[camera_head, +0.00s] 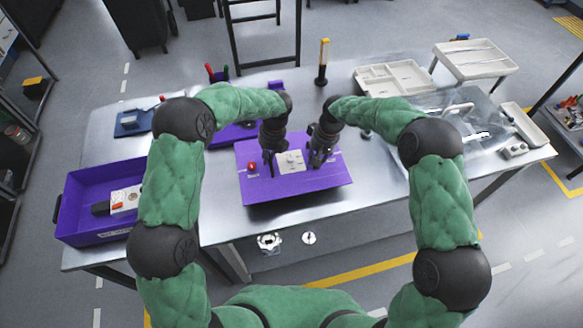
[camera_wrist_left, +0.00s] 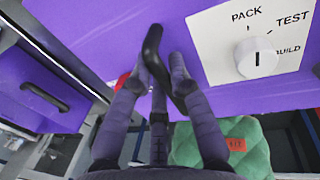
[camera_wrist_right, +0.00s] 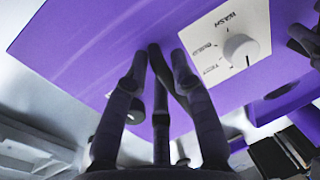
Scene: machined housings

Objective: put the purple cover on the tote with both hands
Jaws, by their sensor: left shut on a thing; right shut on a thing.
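The purple cover (camera_head: 325,186) is a flat panel near the middle of the table, with a pale label plate and knob (camera_head: 290,161) and a red part (camera_head: 252,167). My left gripper (camera_head: 271,167) is shut on the cover, left of the knob. In the left wrist view its fingers (camera_wrist_left: 160,70) close around a dark handle. The purple tote (camera_head: 88,187) stands open at the table's left end. I cannot tell the cover's height above the table.
A pale part with a red end (camera_head: 126,199) lies in the tote. Another purple piece (camera_head: 226,136) is partly hidden behind the cover. A blue tray (camera_head: 131,123) sits behind the tote. A white divided tray (camera_head: 394,78) and a clear sheet stand at right. A black-yellow post (camera_head: 322,62) stands at the back.

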